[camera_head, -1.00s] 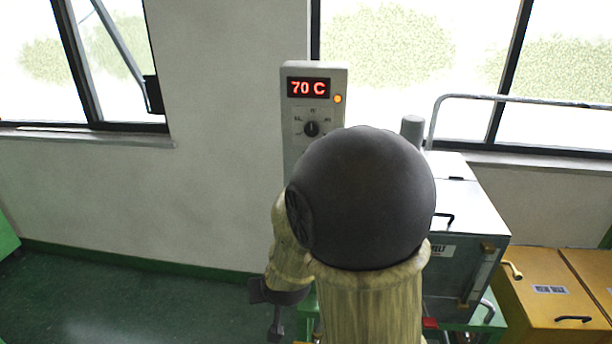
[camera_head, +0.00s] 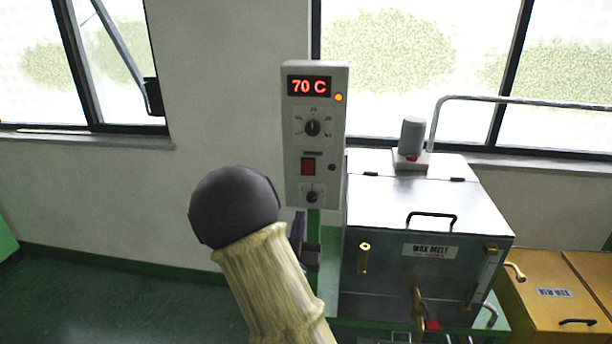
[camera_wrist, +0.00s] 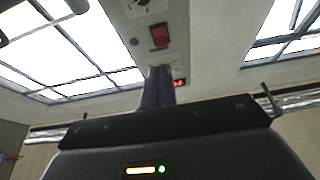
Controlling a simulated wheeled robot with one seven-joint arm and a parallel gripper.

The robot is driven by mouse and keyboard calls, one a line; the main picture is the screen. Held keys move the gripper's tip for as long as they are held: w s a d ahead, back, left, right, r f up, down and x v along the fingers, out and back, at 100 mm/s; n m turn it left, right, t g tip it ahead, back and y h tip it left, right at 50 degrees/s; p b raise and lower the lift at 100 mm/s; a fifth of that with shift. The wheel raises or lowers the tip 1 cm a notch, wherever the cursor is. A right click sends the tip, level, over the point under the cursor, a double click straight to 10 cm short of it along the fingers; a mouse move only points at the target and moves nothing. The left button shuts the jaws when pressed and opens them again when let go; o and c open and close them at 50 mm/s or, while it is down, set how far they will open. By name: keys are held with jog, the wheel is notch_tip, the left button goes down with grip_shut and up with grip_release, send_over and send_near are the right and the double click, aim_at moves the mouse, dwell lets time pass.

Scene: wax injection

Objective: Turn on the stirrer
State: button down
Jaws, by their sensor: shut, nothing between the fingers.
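In the wrist view the box appears upside down, with the red switch (camera_wrist: 160,36) just beyond my fingertips. My gripper (camera_wrist: 160,72) is shut and empty, apart from the switch as far as I can tell. In the head view my gripper (camera_head: 300,222) shows partly, below the box. A grey cylindrical motor (camera_head: 412,136) stands on the wax melt tank (camera_head: 405,200).
The tank's lid handle (camera_head: 432,217) and brass tap (camera_head: 419,302) stick out right of my arm. A metal rail (camera_head: 520,99) runs behind it. Yellow cabinets (camera_head: 550,300) stand at the right. The floor (camera_head: 120,300) at the left is clear.

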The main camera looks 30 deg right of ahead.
jog(key=shift+s+a+r, duration=0.1)
jog(key=shift+a+r, duration=0.05)
jog(key=shift+r, duration=0.05)
jog(key=shift+r, duration=0.1)
jog(key=p, duration=0.7)
send_near(308, 164)
jog(key=x, duration=0.7)
